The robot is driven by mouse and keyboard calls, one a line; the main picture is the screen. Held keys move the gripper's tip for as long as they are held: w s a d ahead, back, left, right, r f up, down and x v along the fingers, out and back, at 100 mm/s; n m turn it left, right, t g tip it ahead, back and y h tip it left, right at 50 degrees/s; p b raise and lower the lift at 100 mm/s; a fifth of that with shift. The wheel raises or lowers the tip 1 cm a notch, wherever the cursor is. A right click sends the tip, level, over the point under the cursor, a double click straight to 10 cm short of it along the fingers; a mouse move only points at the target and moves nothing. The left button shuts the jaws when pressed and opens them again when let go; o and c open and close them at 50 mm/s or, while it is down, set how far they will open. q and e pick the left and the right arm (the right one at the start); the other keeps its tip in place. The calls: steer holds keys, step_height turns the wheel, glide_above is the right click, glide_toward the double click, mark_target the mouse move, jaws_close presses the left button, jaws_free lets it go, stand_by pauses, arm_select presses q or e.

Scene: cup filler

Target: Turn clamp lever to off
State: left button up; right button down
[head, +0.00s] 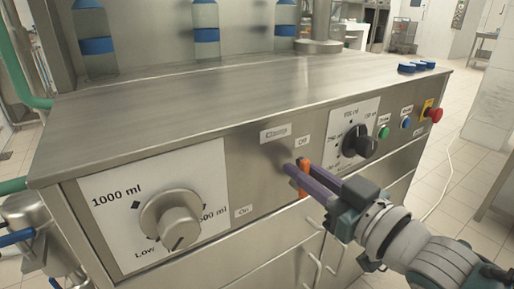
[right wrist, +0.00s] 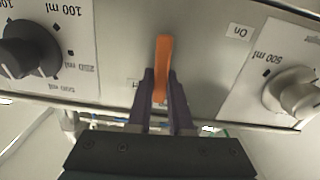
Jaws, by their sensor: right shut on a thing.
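The orange clamp lever (head: 304,178) is on the steel front panel, below the "Off" label (head: 302,142) and to the right of the lower "On" label (head: 243,211). In the right wrist view the lever (right wrist: 164,62) stands nearly upright in the picture. My right gripper (head: 297,168) reaches in from the right, its purple fingers shut on the lever, one on each side. The fingers partly hide the lever in both views. The "Off" label is close by the fingers, and "On" (right wrist: 238,32) is farther off to the upper right in the wrist view. My left gripper is out of view.
A large grey knob (head: 175,222) sticks out at the left of the panel, and a black knob (head: 358,142) is close above my right fingers. Green, blue and red buttons (head: 435,115) are farther right.

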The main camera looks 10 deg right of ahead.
steer(key=shift+d+m, duration=0.15)
steer(key=shift+m, duration=0.35)
steer(key=c, duration=0.8)
jaws_free()
steer(key=p+v, duration=0.2)
steer(key=v, duration=0.7)
steer(key=shift+s+d, duration=0.15)
steer(key=shift+s, duration=0.2)
steer(key=shift+r, duration=0.1)
